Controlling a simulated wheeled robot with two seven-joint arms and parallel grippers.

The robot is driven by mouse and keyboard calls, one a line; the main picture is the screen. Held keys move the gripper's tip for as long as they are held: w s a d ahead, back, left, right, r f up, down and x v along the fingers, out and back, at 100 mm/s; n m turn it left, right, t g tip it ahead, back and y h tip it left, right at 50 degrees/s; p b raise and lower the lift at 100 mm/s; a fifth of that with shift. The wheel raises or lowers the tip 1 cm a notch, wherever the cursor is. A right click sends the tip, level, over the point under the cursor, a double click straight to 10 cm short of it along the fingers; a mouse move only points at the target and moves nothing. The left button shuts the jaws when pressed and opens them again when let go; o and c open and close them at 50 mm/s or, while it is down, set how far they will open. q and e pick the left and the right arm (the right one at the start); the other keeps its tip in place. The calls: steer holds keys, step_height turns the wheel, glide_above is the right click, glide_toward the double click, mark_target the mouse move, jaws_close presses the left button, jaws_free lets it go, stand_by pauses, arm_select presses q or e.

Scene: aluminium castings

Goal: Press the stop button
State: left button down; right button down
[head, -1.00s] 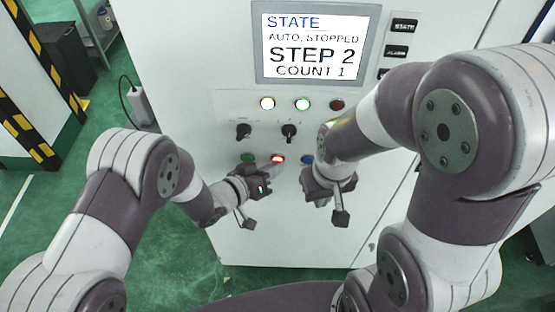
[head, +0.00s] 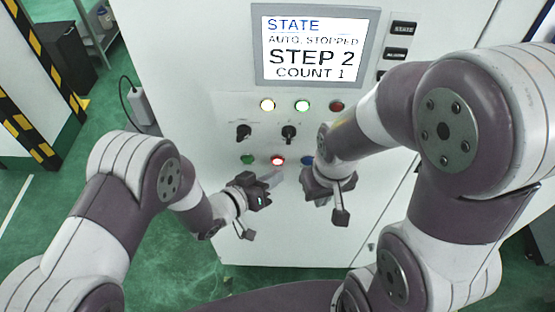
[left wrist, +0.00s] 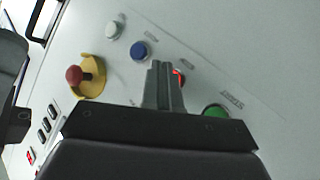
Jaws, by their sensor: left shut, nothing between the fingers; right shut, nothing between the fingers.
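The red stop button (head: 277,160) is lit on the white control cabinet, between a green and a blue button. In the left wrist view the lit stop button (left wrist: 180,77) is partly hidden behind my left fingers. My left gripper (head: 276,175) is shut and empty, its tips just below the stop button in the head view and apart from it there. It also shows shut in the left wrist view (left wrist: 160,68). My right gripper (head: 319,184) is beside it to the right, shut and empty, its fingertips hard to make out. The screen (head: 317,46) reads AUTO, STOPPED, STEP 2, COUNT 1.
The green START button (left wrist: 215,111) and blue button (left wrist: 139,50) flank the stop button. A red mushroom button (left wrist: 75,75) sits on a yellow surround. Two black selector switches (head: 289,133) are above.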

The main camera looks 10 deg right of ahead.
arm_select(q)
steer(key=s, duration=0.2)
steer(key=s+a, duration=0.1)
steer(key=s, duration=0.1)
steer(key=shift+p, duration=0.35)
stand_by(0.5)
steer(key=s+a+f+g+y+b, duration=0.1)
steer(key=a+f+g+y, duration=0.1)
steer(key=a+f+y, duration=0.3)
steer(key=s+a+f+g+y+b, duration=0.1)
steer(key=a+f+g+y, duration=0.15)
steer(key=a+y, duration=0.4)
steer(key=s+a+r+n+g+b, duration=0.1)
steer(key=s+a+r+n+b, duration=0.1)
steer(key=a, duration=0.6)
steer(key=s+a+r+n+y+b, duration=0.1)
steer(key=s+a+r+n+b, duration=0.1)
steer(key=a, duration=0.6)
steer(key=shift+s+r+n+g+b, duration=0.4)
steer(key=shift+r+n+b, duration=0.55)
steer(key=shift+r, duration=0.7)
